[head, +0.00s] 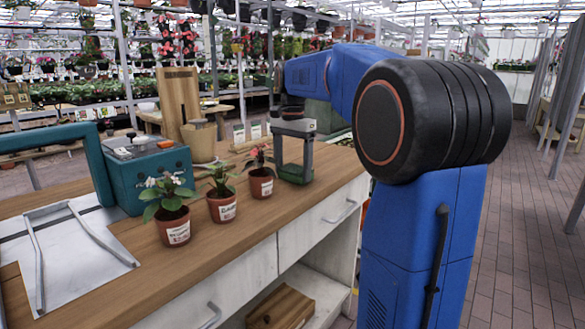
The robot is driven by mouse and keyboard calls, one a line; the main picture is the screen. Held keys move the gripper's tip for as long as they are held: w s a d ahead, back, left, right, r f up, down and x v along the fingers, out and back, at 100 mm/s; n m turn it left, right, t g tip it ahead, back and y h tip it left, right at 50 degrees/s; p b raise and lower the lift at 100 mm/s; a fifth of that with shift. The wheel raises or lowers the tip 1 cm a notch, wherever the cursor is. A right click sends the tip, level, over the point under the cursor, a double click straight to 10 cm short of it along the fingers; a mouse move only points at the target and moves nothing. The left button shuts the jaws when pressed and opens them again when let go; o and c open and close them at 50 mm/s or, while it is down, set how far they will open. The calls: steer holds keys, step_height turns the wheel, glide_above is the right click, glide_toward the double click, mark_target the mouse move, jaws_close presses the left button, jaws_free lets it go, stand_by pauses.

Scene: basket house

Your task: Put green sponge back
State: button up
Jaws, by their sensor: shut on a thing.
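My gripper (294,174) hangs over the wooden counter, just right of the rightmost potted plant. Its two grey fingers point down, set apart. A small dark green thing between the fingertips looks like the green sponge (293,170). It is low, near the counter top, and I cannot tell whether it touches the surface. Much of it is hidden by the fingers. My blue arm fills the right middle of the view.
Several potted plants (221,208) stand in a row on the counter (205,262). A wooden box (282,309) sits on the shelf below. Brick floor is clear at right.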

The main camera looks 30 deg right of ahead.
mark_target(292, 170)
steer(key=shift+f, duration=0.1)
steer(key=o, duration=1)
step_height(292, 170, up, 12)
steer(key=shift+r, duration=0.15)
stand_by(0.3)
